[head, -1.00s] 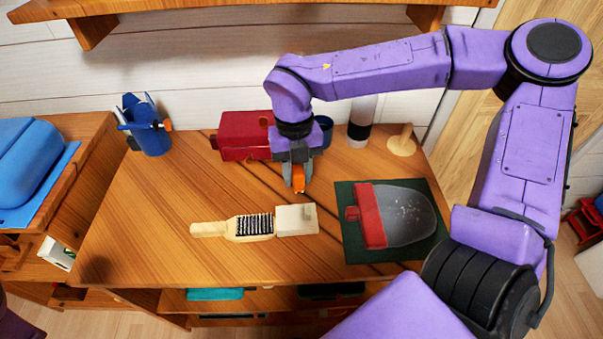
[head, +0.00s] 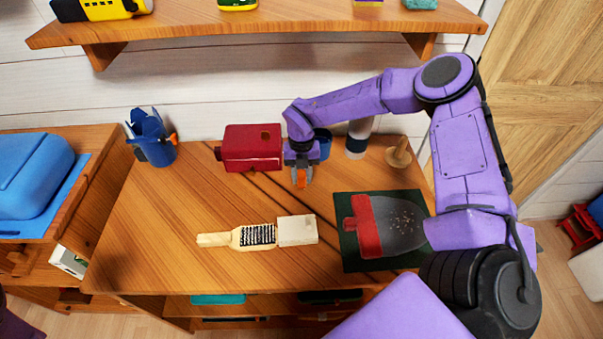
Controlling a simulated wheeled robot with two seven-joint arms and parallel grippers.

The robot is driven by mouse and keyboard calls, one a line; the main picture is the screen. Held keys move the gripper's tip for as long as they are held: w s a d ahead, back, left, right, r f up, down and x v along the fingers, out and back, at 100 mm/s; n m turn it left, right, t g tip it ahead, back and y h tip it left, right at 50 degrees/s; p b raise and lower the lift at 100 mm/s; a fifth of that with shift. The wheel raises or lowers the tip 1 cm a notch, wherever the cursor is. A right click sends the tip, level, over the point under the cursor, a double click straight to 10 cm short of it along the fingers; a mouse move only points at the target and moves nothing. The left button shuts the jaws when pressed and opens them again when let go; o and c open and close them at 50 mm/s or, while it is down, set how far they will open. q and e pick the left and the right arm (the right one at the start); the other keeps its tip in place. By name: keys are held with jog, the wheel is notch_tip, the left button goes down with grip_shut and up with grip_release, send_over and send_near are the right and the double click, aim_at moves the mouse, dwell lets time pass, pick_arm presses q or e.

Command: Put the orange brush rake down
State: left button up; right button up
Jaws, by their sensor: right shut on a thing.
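The orange brush rake (head: 300,181) shows as a small orange piece below my right gripper (head: 300,174). The gripper points down over the back middle of the wooden desk (head: 150,240), just right of the red box, and is shut on the rake. Most of the rake is hidden by the gripper. I cannot tell whether it touches the desk top. My left gripper is out of view.
A red box (head: 252,147) and a blue cup (head: 323,143) stand close by. A white-and-black cylinder (head: 357,138) and wooden stand (head: 398,153) are at back right. A brush (head: 254,237), pale block (head: 297,230) and dustpan (head: 368,228) lie in front. A shelf (head: 270,25) hangs above.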

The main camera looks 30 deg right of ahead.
jog(key=shift+f, duration=0.4)
jog(key=o, duration=0.5)
jog(key=shift+f, duration=0.1)
jog(key=o, duration=0.4)
jog(key=shift+o, duration=0.2)
jog(key=shift+r, duration=0.45)
jog(key=r, duration=0.3)
jog(key=w+r+b, duration=0.1)
jog(key=r, duration=0.3)
jog(key=d+r+b, duration=0.1)
jog(key=r, duration=0.3)
jog(key=shift+w+r, duration=0.25)
jog(key=shift+a+f, duration=0.1)
